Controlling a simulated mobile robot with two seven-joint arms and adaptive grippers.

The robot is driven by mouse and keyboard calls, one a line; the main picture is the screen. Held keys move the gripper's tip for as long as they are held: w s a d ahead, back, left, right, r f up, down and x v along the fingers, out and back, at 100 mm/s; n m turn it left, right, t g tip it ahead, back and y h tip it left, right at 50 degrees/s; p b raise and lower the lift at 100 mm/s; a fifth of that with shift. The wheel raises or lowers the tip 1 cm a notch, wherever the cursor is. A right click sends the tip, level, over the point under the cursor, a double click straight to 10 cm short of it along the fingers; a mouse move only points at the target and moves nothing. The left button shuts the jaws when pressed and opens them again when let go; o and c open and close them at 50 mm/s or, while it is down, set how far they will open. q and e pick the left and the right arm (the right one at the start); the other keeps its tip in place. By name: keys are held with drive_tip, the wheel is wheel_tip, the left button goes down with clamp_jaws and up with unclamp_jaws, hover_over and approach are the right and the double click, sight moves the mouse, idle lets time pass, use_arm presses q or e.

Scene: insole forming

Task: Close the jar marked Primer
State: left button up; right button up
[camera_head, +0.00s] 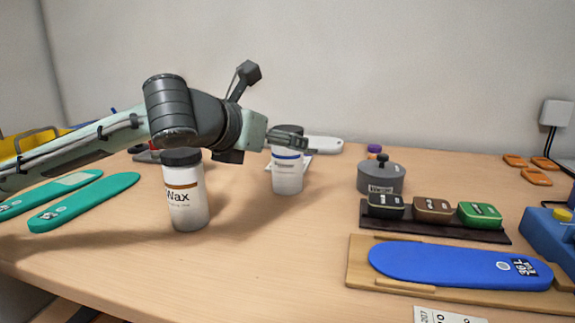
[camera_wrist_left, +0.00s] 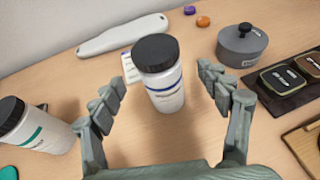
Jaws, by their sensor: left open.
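A white jar with a blue band and a black lid (camera_head: 287,178) stands upright at the middle of the table; its small print is unreadable. In the left wrist view this jar (camera_wrist_left: 167,95) shows between the spread fingers, with its lid on top; I cannot tell how tight the lid is. My left gripper (camera_head: 300,142) is open beside the jar's upper part, partly hiding its lid. In the wrist view the gripper (camera_wrist_left: 160,76) is empty, fingers apart from the jar. No Primer label is readable. My right gripper is out of view.
A jar marked Wax (camera_head: 186,205) stands left, nearer me. A teal-banded jar (camera_wrist_left: 35,132) is at the wrist view's left. A grey lidded pot (camera_head: 380,178), a dark tray (camera_head: 440,229) of small tins and a blue insole (camera_head: 455,265) lie right. Teal insoles (camera_head: 85,202) lie left.

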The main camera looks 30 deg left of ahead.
use_arm(q)
drive_tip(key=x, duration=0.4)
drive_tip(key=shift+w+r, duration=0.1)
drive_tip(key=shift+w, duration=0.1)
drive_tip(key=shift+w+a, duration=0.1)
drive_tip(key=shift+w, duration=0.5)
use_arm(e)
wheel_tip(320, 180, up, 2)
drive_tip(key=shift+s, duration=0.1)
use_arm(q)
drive_tip(key=c, duration=1.5)
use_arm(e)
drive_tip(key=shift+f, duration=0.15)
